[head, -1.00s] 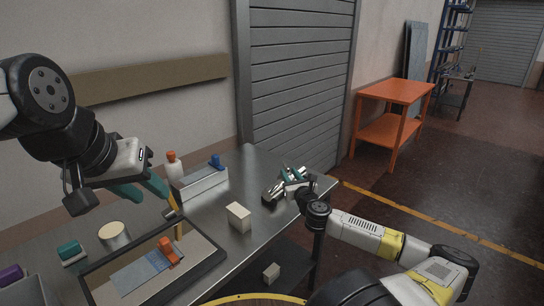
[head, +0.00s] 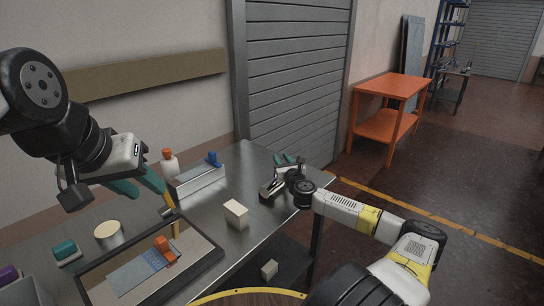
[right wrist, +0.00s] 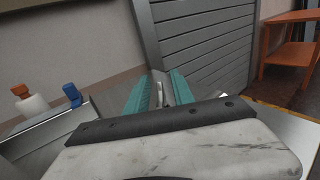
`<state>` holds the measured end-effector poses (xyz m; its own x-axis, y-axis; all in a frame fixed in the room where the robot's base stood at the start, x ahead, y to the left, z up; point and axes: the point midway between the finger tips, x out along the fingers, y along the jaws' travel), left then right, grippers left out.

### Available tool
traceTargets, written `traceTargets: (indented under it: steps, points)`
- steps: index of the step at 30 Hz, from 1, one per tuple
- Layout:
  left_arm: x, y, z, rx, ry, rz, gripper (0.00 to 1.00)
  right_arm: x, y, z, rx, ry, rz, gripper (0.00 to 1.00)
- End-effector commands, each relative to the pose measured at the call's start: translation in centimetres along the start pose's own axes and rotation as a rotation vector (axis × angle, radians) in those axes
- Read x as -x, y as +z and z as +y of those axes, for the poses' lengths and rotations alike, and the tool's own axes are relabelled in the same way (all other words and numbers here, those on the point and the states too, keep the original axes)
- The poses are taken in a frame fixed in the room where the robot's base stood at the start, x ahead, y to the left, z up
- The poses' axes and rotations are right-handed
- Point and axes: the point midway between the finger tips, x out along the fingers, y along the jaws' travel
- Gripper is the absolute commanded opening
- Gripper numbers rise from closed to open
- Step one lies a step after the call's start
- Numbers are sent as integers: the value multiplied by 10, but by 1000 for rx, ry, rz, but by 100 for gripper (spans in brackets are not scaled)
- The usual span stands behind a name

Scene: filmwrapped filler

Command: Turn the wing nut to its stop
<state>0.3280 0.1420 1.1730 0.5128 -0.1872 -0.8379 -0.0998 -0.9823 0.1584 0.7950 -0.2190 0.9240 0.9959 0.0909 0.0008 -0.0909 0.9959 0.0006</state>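A small metal fixture (head: 271,187) stands at the right end of the steel table. I cannot make out the wing nut clearly. My right gripper (head: 288,160) is above and behind this fixture. In the right wrist view its two teal fingers (right wrist: 160,92) are apart, with a grey metal part (right wrist: 158,88) showing between them; whether they touch it I cannot tell. My left gripper (head: 150,188) hangs over the left of the table, its fingertips close to a yellow-handled tool (head: 175,228); whether it grips this tool is unclear.
A framed tray (head: 213,250) holds a blue sheet (head: 143,272) and an orange tool (head: 165,249). A pale block (head: 236,213), a tin (head: 108,234), an orange-capped bottle (head: 169,163) and a grey holder (head: 198,181) stand nearby. An orange table (head: 393,88) is beyond.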

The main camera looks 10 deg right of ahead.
Motion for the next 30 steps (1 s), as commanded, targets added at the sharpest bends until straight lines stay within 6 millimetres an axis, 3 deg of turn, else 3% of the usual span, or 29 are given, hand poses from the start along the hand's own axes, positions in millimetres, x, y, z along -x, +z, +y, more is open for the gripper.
traceTargets:
  steps: [2, 6, 20, 30]
  points:
    - [0, 0, 0, 0, 0, 0, 36, 0, 0, 0, 0, 0, 0, 25]
    - [0, 0, 0, 0, 0, 0, 36, 0, 0, 0, 0, 0, 0, 0]
    - [0, 0, 0, 0, 0, 0, 36, 0, -1, -1, 0, -39, 1, 0]
    - [0, 0, 0, 0, 0, 0, 36, 1, -2, -4, -3, -259, 3, 0]
